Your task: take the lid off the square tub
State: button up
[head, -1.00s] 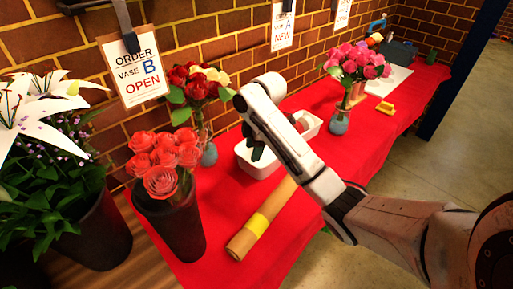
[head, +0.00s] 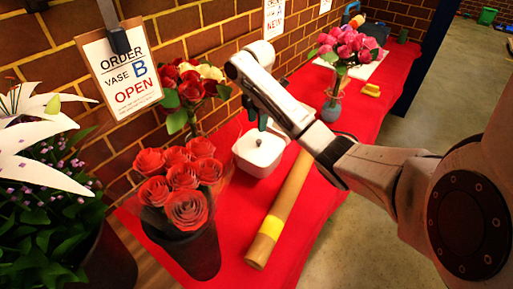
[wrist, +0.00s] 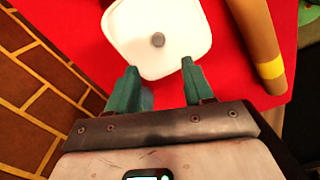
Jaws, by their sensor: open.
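In the wrist view the fingertips lie at the lid's near edge, with the knob farther ahead. In the head view my gripper (head: 257,118) is above the tub; the exact gap is hard to judge.
A brown paper roll with a yellow band (head: 280,210) lies right of the tub. A dark bucket of red roses (head: 190,250) stands in front left. A bouquet of red and cream flowers (head: 192,85) is behind left, near the brick wall. Pink flowers in a vase (head: 331,108) stand farther back.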

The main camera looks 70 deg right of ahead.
aim_at(259, 140)
notch_tip(259, 140, down, 4)
jog(key=shift+r+b, duration=0.1)
jog(key=shift+b, duration=0.4)
jog(key=f, duration=0.4)
jog(key=shift+s+d+p, duration=0.2)
jog(key=shift+d+p, duration=0.1)
jog(key=shift+d, duration=0.1)
jog(key=shift+f, duration=0.55)
jog(key=shift+c, duration=0.3)
grip_shut()
